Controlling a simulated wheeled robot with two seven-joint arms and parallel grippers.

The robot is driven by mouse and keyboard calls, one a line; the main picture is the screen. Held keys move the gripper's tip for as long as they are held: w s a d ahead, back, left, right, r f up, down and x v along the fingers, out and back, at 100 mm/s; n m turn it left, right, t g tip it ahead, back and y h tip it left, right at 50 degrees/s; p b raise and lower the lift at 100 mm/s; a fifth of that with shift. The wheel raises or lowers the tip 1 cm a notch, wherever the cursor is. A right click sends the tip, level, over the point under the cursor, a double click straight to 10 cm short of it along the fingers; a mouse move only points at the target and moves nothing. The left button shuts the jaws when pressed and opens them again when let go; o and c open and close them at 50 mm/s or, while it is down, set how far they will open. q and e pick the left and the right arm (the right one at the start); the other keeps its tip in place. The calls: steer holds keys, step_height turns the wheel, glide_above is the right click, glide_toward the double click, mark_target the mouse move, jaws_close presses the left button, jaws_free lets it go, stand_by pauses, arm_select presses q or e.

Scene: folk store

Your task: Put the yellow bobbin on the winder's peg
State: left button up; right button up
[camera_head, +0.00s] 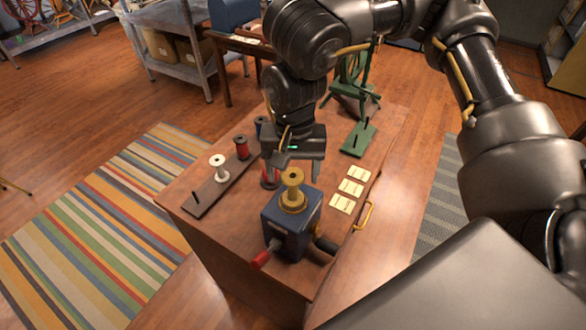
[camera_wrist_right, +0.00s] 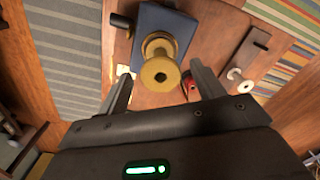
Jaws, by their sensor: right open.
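The yellow bobbin (camera_head: 292,185) stands upright on top of the blue winder (camera_head: 285,232), over its brass-coloured round base. The peg is hidden inside or under the bobbin. In the right wrist view, the bobbin (camera_wrist_right: 160,72) shows its top flange and centre hole, with the blue winder (camera_wrist_right: 150,22) behind it. My right gripper (camera_head: 292,168) is open just above and behind the bobbin in the head view. Its two fingers point down, one to each side, with visible gaps to the bobbin in the wrist view. My left gripper is in neither view.
A dark rack (camera_head: 206,200) holds white (camera_head: 219,168), red (camera_head: 241,147) and blue bobbins; its front peg is bare. Another red bobbin (camera_head: 269,180) stands behind the winder.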

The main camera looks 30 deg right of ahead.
step_height(320, 180, up, 11)
steer(key=shift+b, duration=0.35)
steer(key=shift+f, duration=0.2)
stand_by(0.6)
